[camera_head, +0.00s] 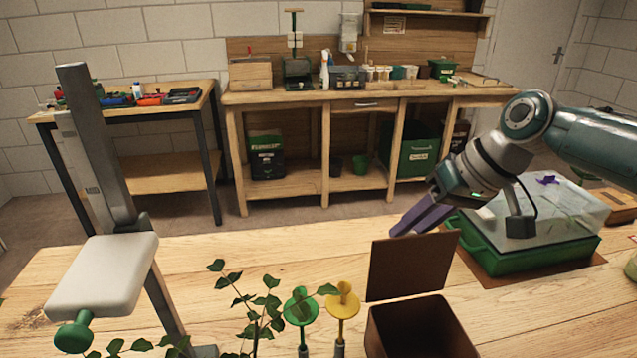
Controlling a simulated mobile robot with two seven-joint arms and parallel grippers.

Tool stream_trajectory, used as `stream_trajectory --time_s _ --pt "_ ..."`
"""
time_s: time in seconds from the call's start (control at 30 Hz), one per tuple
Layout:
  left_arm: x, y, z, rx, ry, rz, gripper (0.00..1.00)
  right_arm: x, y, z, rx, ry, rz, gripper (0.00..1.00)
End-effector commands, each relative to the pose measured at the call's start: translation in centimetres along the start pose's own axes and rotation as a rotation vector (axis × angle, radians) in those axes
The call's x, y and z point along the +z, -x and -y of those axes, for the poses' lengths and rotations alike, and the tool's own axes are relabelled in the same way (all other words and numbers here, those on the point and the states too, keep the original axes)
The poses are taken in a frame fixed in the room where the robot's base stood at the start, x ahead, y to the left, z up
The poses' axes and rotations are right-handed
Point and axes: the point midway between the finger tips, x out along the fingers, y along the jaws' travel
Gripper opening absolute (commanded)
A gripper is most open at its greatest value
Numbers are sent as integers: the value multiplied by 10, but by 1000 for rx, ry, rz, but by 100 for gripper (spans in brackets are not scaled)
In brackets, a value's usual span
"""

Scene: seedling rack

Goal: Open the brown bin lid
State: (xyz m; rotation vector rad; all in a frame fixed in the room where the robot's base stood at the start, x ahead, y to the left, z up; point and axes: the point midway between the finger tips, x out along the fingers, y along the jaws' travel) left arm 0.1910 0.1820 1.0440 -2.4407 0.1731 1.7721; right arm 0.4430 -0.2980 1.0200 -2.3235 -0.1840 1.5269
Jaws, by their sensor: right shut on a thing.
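The brown bin (420,335) stands at the bottom of the head view, partly cut off by the lower edge. Its dark inside shows from above. The brown bin lid (410,268) stands up steeply at the far side of the bin's opening. My right gripper (405,228) comes in from the right, and its purple fingers are at the top edge of the lid, shut on it. The fingertips are partly hidden behind the lid. My left gripper is not in view.
A green tray (500,258) with a clear cover (545,205) sits right of the bin, close to my right arm. A leafy plant (250,310), a green tool (300,308) and a yellow tool (342,302) stand left of it. A workbench (340,95) stands behind.

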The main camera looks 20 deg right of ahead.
Motion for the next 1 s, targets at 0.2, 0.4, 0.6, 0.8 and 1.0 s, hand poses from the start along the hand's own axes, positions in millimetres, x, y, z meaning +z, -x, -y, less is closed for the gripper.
stream_trajectory --time_s 0.2,0.4,0.6,0.8,1.0 --pt "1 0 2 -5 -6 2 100 1 -2 -2 5 2 -1 0" --pt "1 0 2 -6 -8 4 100 2 -2 -3 6 2 1 0" --pt "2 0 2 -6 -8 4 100 2 -2 -3 7 2 3 34" --pt "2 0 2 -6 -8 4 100 2 -2 -2 5 1 3 56" --pt "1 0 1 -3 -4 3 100 1 -1 -2 3 1 2 61"
